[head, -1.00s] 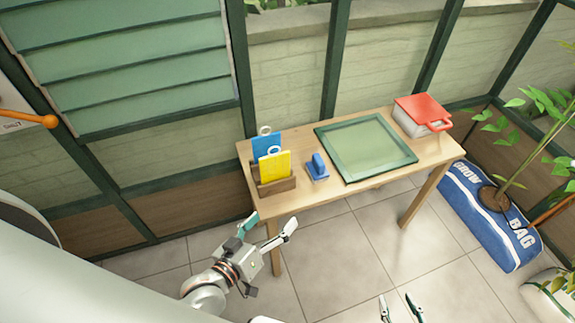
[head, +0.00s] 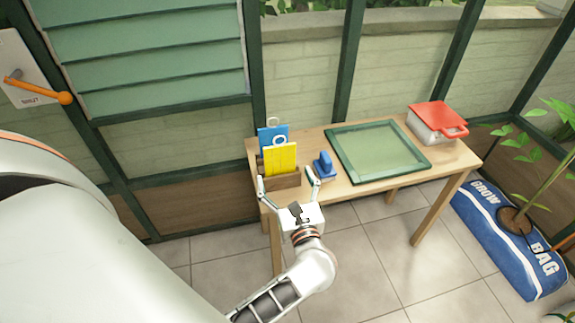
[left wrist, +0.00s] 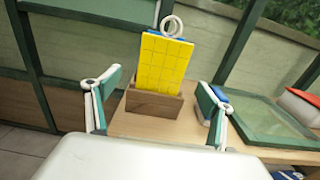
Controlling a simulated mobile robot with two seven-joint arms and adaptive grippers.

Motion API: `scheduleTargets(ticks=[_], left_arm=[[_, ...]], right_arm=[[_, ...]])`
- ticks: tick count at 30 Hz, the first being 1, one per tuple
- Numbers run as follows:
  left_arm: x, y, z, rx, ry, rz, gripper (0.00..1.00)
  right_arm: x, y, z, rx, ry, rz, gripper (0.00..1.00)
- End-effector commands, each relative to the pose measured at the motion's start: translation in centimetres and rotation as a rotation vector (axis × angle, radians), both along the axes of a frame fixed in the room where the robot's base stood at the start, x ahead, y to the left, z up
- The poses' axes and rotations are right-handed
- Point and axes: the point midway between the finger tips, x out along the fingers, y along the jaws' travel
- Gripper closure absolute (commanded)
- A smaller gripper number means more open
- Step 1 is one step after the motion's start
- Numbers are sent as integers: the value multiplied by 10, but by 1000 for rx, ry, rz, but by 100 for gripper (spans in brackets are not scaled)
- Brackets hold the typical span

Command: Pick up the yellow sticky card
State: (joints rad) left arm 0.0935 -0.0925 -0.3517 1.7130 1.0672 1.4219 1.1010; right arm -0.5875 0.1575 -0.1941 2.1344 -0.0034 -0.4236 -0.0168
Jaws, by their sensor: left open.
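In the left wrist view the yellow card (left wrist: 162,64) is near the middle, rising out of the holder (left wrist: 153,104). A blue card (head: 273,134) stands behind it. My left gripper (head: 288,179) is open and empty, its fingers spread at the near side of the holder, apart from the card. In the left wrist view its fingertips lie left and right of the holder. My right gripper is not in view.
A blue tool (head: 324,166) lies right of the holder, close to my left gripper's right finger. A green-framed panel (head: 335,148) and a red-lidded container (head: 437,120) are farther right on the wooden table (head: 359,195). A blue grow bag (head: 500,236) lies on the floor.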

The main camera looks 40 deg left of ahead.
Motion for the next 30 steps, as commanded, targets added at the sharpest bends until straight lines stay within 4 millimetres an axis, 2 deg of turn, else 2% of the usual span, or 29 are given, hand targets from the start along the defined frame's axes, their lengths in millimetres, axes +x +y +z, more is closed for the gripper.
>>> scheduleTargets(ticks=[15,25,26,29,30], left_arm=[[44,46,2,8,1,-1,18],[48,51,1,8,1,-2,18],[48,51,1,8,1,-2,23],[48,51,1,8,1,-2,49],[48,51,1,8,1,-2,54]], right_arm=[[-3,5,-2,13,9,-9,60],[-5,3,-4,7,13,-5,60],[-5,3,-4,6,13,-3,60],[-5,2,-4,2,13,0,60],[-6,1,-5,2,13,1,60]])
